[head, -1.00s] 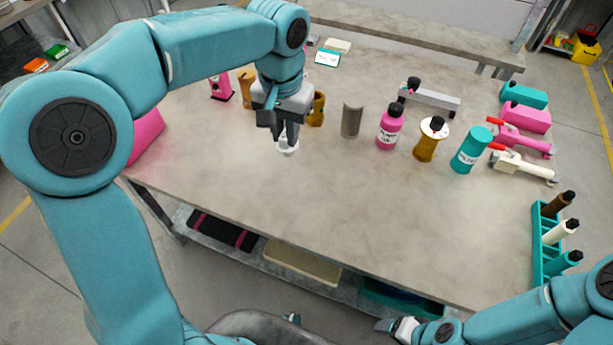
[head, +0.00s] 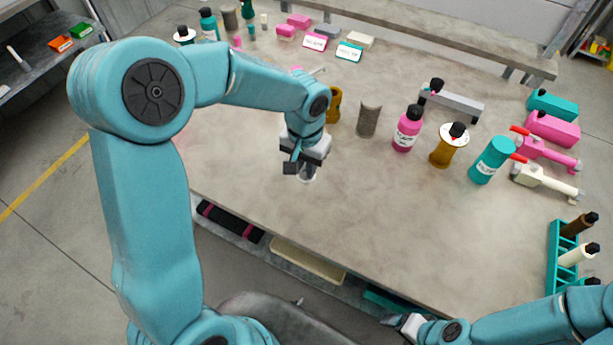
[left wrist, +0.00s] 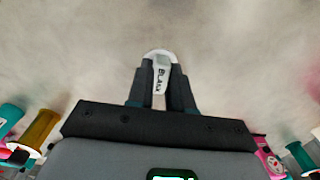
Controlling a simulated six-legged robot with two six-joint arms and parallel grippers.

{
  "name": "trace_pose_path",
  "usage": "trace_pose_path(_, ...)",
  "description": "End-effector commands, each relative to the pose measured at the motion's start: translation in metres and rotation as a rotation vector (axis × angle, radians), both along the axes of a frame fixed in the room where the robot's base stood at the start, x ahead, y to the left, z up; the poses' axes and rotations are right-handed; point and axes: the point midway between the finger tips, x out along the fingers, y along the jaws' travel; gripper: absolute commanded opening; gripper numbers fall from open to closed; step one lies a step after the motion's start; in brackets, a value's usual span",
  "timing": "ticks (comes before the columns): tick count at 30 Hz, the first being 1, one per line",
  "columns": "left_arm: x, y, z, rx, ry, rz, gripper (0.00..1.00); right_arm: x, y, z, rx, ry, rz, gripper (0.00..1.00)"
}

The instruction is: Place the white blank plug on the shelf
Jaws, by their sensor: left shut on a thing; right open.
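The white blank plug (head: 306,177) is in the jaws of my left gripper (head: 304,168), over the left part of the table. It also shows in the left wrist view (left wrist: 159,64), its white top and a label reading "BLANK" between the two dark fingers. The fingers hide its sides. I cannot tell whether it touches the table or hangs just above it. My right gripper (head: 402,323) is open and empty by the front edge of the table, low in the head view. A lower shelf (head: 262,243) runs under the table's front edge.
The table top (head: 330,220) is clear in front. A grey cylinder (head: 368,119), a pink bottle (head: 408,129), an amber bottle (head: 449,145) and a teal bottle (head: 491,160) stand to the right. A side shelf (head: 45,68) with small bins is at far left; a raised grey ledge (head: 450,45) runs behind.

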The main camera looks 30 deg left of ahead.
Motion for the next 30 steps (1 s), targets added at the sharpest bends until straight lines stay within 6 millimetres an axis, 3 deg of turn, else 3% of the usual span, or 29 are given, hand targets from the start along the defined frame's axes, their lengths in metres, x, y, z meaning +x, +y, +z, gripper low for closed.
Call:
trace_pose_path(12, 0.003, 0.000, -0.052, 0.000, 0.001, 0.000, 0.00, 0.000, 0.000, 0.001, 0.000, 0.000, 0.000, 0.73)
trace_pose_path(24, 0.004, 0.000, -0.059, 0.000, -0.002, 0.000, 0.00, 0.000, 0.000, -0.004, 0.000, 0.000, 0.000, 0.73)
trace_pose_path(25, 0.004, 0.000, -0.057, 0.000, -0.001, 0.000, 0.27, 0.000, 0.000, -0.003, 0.000, 0.000, 0.000, 0.73)
trace_pose_path(27, 0.004, 0.000, -0.057, 0.000, -0.001, 0.000, 0.46, 0.000, 0.000, -0.002, 0.000, 0.000, 0.000, 0.73)
trace_pose_path(30, 0.004, 0.000, -0.057, 0.000, -0.001, 0.000, 0.46, 0.000, 0.000, -0.002, 0.000, 0.000, 0.000, 0.73)
